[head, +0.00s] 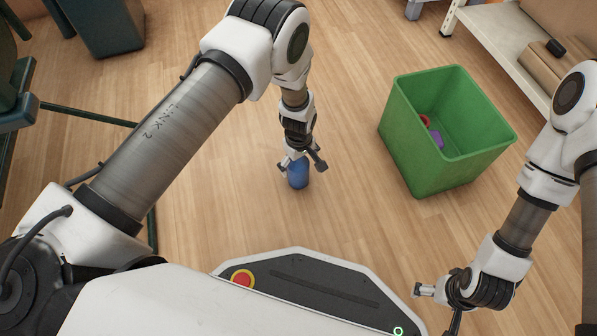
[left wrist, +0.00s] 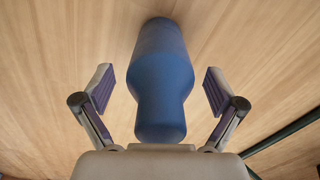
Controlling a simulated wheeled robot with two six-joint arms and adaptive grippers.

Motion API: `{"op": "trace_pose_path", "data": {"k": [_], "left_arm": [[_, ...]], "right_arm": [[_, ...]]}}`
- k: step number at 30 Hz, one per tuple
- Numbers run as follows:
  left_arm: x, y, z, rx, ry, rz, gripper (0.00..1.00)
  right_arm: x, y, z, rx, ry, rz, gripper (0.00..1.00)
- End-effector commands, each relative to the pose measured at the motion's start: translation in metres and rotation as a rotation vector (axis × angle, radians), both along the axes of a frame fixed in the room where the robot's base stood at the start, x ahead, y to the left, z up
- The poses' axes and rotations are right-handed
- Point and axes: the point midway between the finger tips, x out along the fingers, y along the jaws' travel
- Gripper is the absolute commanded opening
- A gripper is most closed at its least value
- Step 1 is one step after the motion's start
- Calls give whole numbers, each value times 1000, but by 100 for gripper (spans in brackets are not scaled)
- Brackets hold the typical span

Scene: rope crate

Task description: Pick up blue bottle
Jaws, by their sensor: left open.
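The blue bottle (head: 298,174) is on the wooden floor in front of my base, partly hidden by my left gripper in the head view. My left gripper (head: 302,166) is right at it, with a finger on either side. In the left wrist view the bottle (left wrist: 161,80) lies between the two open fingers of the left gripper (left wrist: 160,92), with a gap on both sides. My right gripper (head: 440,305) is at the lower right of the head view, away from the bottle; its finger opening is not clear.
A green crate (head: 450,165) stands on the floor to the right, with a red and a purple thing inside. A shelf (head: 490,40) with boxes is at the upper right. A dark green frame (head: 85,116) stands at the left. Floor around the bottle is clear.

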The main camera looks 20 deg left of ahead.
Motion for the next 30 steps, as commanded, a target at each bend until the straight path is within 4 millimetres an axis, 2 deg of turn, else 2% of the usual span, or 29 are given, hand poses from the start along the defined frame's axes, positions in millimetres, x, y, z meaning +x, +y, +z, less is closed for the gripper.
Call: {"op": "trace_pose_path", "data": {"k": [1,5,6,8,20,28,30], "left_arm": [[0,0,1,0,0,0,95],[0,0,1,0,0,0,49],[0,0,1,0,0,0,34],[0,0,1,0,0,0,16],[-1,0,7,1,1,-1,16],[0,0,42,0,0,0,16],[-13,-3,43,0,6,-2,16]], "right_arm": [[0,0,1,0,0,0,90],[0,0,1,0,0,0,90],[0,0,1,0,1,0,90],[0,0,1,0,1,0,90],[-1,0,6,0,2,1,90],[-2,1,35,1,5,6,90],[-2,1,43,1,6,8,90]]}}
